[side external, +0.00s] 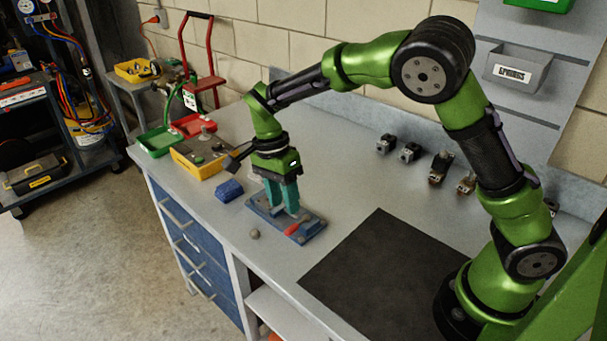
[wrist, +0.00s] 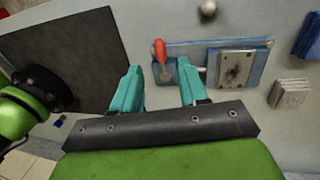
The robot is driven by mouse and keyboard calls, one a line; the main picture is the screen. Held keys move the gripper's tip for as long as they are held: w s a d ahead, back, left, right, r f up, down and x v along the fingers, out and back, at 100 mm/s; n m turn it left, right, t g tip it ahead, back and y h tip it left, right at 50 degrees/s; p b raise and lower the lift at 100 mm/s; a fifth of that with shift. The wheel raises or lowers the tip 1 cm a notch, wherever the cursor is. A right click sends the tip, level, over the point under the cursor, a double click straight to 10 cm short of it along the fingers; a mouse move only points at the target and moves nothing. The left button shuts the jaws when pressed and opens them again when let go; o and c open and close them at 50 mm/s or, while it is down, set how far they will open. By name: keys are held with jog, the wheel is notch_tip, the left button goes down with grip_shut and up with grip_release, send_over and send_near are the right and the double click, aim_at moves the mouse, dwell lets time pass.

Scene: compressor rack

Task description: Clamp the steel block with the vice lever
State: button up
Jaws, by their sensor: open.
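The vice is a blue base (side external: 308,232) on the bench; it also shows in the wrist view (wrist: 205,48). Its red lever (side external: 297,227) is at the right end in the side view; in the wrist view the lever (wrist: 159,52) is at the left end. A square grey piece with holes, apparently the steel block (wrist: 236,69), sits at the vice's other end; my fingers largely hide it in the side view. My gripper (side external: 283,208) points down over the vice, its teal fingers apart and empty. In the wrist view, the lever appears beyond the gap between the fingers (wrist: 160,80).
A blue block (side external: 229,190) and a small grey ball (side external: 254,234) lie near the vice. A ridged grey piece (wrist: 290,93) lies right of it in the wrist view. A yellow bin (side external: 200,158) stands left, several fittings (side external: 409,152) behind. The dark mat (side external: 375,275) is clear.

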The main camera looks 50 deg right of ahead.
notch_tip(320, 180, up, 10)
jog(key=w, duration=0.2)
jog(key=shift+r, duration=0.25)
jog(key=shift+w, duration=0.1)
jog(key=s+d+r+n+t+y, duration=0.1)
jog(key=s+d+r+n+t, duration=0.1)
jog(key=s+n, duration=0.5)
jog(key=s+d+r+n+t+y, duration=0.1)
jog(key=s+d+n+t, duration=0.4)
jog(key=s, duration=0.7)
jog(key=shift+s+r+n+t, duration=0.25)
jog(key=shift+r+n+t, duration=0.35)
jog(key=shift+n+t, duration=0.45)
